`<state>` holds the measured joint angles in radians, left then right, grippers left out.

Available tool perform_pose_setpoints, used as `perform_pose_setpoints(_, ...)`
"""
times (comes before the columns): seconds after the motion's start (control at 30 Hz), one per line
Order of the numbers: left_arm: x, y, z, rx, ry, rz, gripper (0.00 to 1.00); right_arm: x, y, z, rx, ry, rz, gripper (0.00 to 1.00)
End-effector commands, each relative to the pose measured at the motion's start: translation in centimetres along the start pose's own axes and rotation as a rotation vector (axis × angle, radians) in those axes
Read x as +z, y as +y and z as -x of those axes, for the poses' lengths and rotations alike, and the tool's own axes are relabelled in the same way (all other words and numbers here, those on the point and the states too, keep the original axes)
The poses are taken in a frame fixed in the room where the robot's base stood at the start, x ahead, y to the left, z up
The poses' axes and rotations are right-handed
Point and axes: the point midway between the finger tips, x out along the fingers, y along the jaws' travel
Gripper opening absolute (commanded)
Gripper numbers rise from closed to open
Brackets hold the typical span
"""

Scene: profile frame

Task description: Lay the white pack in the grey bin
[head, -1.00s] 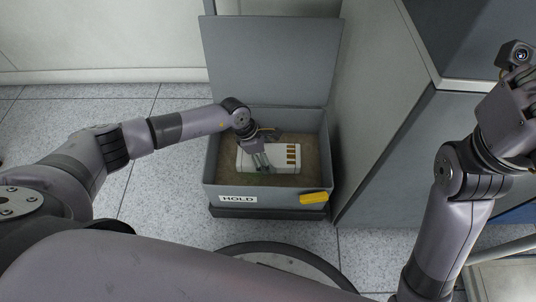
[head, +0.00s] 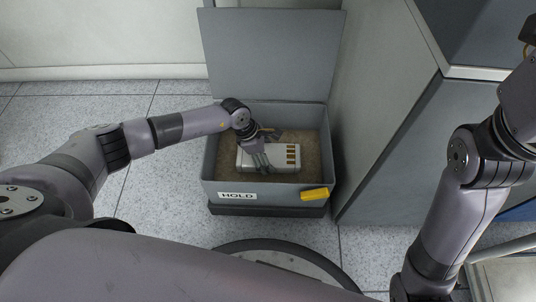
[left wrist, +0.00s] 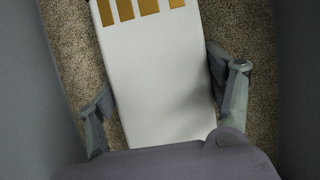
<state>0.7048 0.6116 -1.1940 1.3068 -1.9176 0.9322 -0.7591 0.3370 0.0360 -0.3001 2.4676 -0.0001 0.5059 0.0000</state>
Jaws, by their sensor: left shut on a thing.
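The white pack (head: 284,156), a flat box with several gold-brown bars at one end, lies inside the open grey bin (head: 264,195). My left gripper (head: 262,163) reaches down into the bin and is shut on the pack. In the left wrist view the white pack (left wrist: 155,75) lies between the fingers of my left gripper (left wrist: 165,97), one along each long side. Brown speckled bin floor shows around it; whether the pack rests fully on it I cannot tell. My right gripper (head: 522,95) is partly cut off at the right edge, its fingers out of sight.
The bin's lid (head: 270,55) stands open at the back. A label reading HOLD (head: 237,195) and a yellow tab (head: 315,194) are on its front. A grey cabinet (head: 385,130) stands close on the right. Tiled floor (head: 170,185) is clear to the left.

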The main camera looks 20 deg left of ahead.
Motion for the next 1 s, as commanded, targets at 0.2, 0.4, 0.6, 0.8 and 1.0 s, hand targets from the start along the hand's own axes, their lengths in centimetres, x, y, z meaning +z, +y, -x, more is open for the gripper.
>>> perform_pose_setpoints(0.2,-0.1,0.1,-0.3,0.002,-0.003,0.000,0.76,-0.2,-0.1,-0.3,-0.006,0.012,0.002,0.00)
perform_pose_setpoints(0.4,-0.1,0.0,-0.3,0.001,-0.002,0.000,0.89,-0.3,-0.1,-0.5,-0.005,0.017,0.002,0.00)
perform_pose_setpoints(0.6,-0.1,0.0,-0.4,0.000,-0.001,0.000,0.98,-0.3,-0.1,-0.4,-0.004,0.015,0.002,0.00)
perform_pose_setpoints(0.8,-0.3,-0.1,-0.5,-0.002,0.002,0.001,0.98,-0.2,0.0,-0.3,-0.002,0.012,0.001,0.00)
perform_pose_setpoints(1.0,-0.3,0.1,0.8,0.002,0.001,0.001,0.98,-0.1,0.0,-0.3,0.000,0.012,0.001,0.00)
